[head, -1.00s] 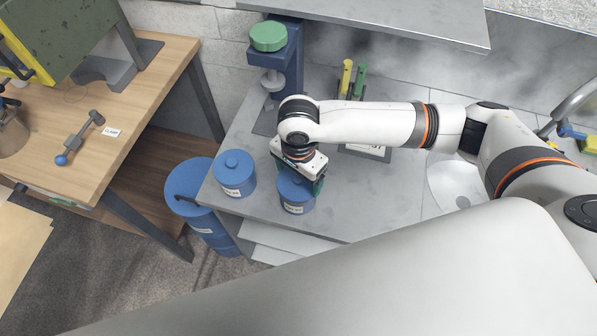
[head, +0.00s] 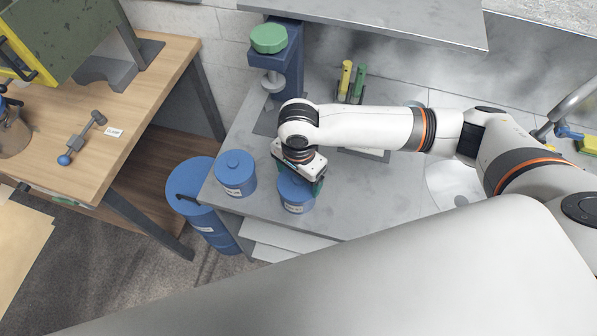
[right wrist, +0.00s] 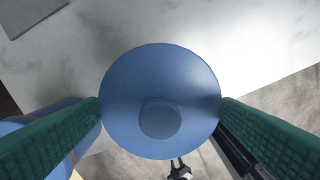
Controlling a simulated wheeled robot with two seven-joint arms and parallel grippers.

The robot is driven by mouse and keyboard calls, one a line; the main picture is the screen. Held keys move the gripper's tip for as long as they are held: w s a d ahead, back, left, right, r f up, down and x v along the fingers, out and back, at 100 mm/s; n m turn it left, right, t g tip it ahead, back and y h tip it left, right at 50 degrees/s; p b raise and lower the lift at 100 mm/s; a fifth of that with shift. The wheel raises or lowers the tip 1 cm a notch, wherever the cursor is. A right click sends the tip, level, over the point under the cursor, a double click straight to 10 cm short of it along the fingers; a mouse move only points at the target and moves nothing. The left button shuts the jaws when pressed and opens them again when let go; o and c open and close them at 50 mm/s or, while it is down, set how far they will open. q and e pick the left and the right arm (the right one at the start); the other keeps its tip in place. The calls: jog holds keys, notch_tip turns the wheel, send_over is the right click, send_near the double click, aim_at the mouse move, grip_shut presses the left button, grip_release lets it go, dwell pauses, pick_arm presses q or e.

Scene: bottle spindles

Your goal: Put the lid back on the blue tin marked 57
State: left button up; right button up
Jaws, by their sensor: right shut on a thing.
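A blue tin (head: 296,204) with a white label stands near the front edge of the grey bench; the label is too small to read. My right gripper (head: 298,186) is directly above it, and hides most of its top. In the right wrist view, the green fingers of my right gripper (right wrist: 160,108) are shut on the rim of a round blue lid (right wrist: 160,75) with a knob, one on each side. The lid is at or just over the tin's top; I cannot tell whether it is seated. My left gripper is not in view.
A second blue labelled tin (head: 235,174), lidded, stands close to the left. A blue drum (head: 190,184) stands on the floor beside the bench. A blue stand with a green top (head: 268,40) is behind.

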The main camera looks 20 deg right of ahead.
jog(key=shift+p, duration=0.65)
dwell(0.6)
dwell(0.3)
jog(key=o, duration=0.8)
notch_tip(320, 180, up, 3)
jog(key=p, duration=0.3)
jog(key=shift+f+p, duration=0.2)
jog(key=shift+p, duration=0.1)
jog(key=shift+r, duration=2.15)
jog(key=shift+c, duration=0.6)
grip_shut()
